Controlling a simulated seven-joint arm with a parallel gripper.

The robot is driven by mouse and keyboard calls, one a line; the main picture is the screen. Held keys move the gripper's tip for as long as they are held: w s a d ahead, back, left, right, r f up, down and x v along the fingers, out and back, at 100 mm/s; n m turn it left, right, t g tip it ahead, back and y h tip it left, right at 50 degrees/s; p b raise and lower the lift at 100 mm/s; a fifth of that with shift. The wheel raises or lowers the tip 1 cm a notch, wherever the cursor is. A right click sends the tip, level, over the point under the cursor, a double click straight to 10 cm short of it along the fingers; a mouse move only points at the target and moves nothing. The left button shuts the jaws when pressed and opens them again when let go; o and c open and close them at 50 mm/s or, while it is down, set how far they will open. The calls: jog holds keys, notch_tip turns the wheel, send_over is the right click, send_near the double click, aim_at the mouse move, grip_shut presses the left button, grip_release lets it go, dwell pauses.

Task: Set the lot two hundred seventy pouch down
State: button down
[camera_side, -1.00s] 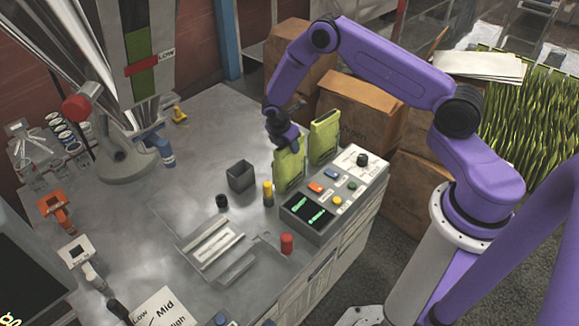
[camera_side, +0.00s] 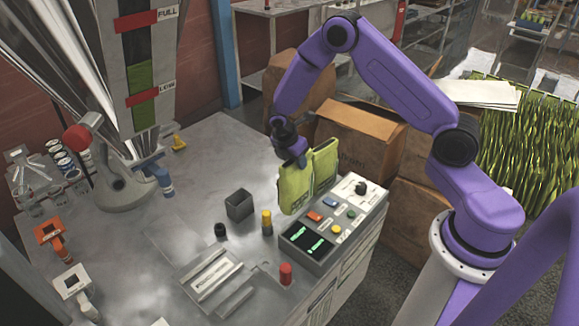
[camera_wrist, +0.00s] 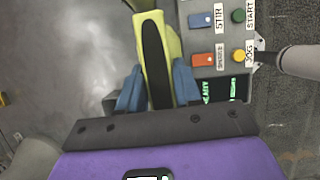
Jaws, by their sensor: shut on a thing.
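A yellow-green pouch (camera_side: 293,190) hangs upright below my gripper (camera_side: 290,156), beside the far-left end of the button panel. In the wrist view the pouch (camera_wrist: 168,45) shows from above, with its dark top strip between the blue fingertips of my gripper (camera_wrist: 158,88), which are shut on it. I cannot tell whether its bottom touches the worktop. A second yellow-green pouch (camera_side: 325,161) stands right behind it, partly overlapped. No lot number is readable on either pouch.
The grey button panel (camera_side: 322,222) lies close to the held pouch. A dark open box (camera_side: 239,205), a yellow-topped cylinder (camera_side: 267,222) and a black knob (camera_side: 220,230) stand to its left. Cardboard boxes (camera_side: 362,122) stand behind.

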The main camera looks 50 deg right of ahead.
jog(key=s+a+r, duration=0.1)
jog(key=s+r, duration=0.4)
jog(key=s, duration=0.5)
jog(key=shift+a+r, duration=0.3)
jog(key=shift+r, duration=0.1)
jog(key=s+a+r, duration=0.1)
jog(key=a+r, duration=0.1)
jog(key=a, duration=1.1)
jog(key=a+r, duration=0.3)
jog(key=a, duration=1.1)
jog(key=w+a+f, duration=0.6)
jog(key=w+f, duration=0.6)
jog(key=f, duration=0.1)
jog(key=shift+a, duration=0.15)
jog(key=shift+f, duration=0.15)
jog(key=c, duration=0.8)
grip_release()
